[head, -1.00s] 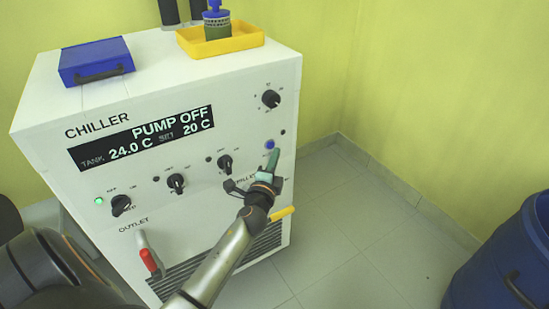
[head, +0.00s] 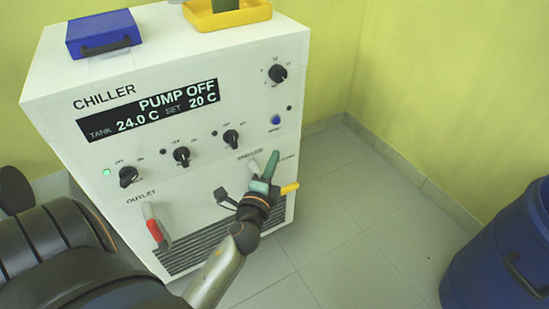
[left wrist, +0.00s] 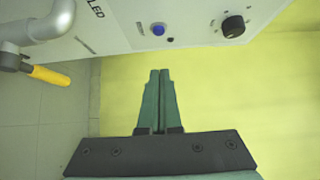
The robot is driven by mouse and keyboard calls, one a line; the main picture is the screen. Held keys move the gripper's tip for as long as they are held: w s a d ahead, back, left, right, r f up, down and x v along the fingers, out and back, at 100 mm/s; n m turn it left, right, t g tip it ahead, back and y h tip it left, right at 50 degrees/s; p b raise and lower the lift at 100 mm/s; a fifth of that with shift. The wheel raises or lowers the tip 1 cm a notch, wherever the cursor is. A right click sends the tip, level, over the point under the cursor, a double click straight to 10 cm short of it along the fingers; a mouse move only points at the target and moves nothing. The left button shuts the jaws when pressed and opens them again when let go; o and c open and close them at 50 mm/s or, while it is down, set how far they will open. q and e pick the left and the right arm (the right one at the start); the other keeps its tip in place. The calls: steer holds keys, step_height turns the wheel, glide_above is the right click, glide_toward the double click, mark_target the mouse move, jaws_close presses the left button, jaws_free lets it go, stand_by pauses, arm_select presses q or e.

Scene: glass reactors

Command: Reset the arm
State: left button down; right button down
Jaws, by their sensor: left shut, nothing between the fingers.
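My left gripper (head: 271,168) is in front of the lower right of the white chiller (head: 60,69), below the blue button (head: 276,120). In the left wrist view its two green fingers (left wrist: 159,75) are together with nothing between them. The blue button (left wrist: 158,30) shows beyond the fingertips, apart from them, with a black knob (left wrist: 233,26) to its right. A pipe with a yellow handle (head: 289,188) is beside the gripper and partly hidden by it. My right gripper is not in view.
The chiller display reads PUMP OFF. A red-handled outlet valve (head: 154,230) is at its lower left. A blue case (head: 104,34) and a yellow tray (head: 228,17) sit on top. A blue barrel (head: 499,249) stands at the right. The floor (head: 345,220) between is clear.

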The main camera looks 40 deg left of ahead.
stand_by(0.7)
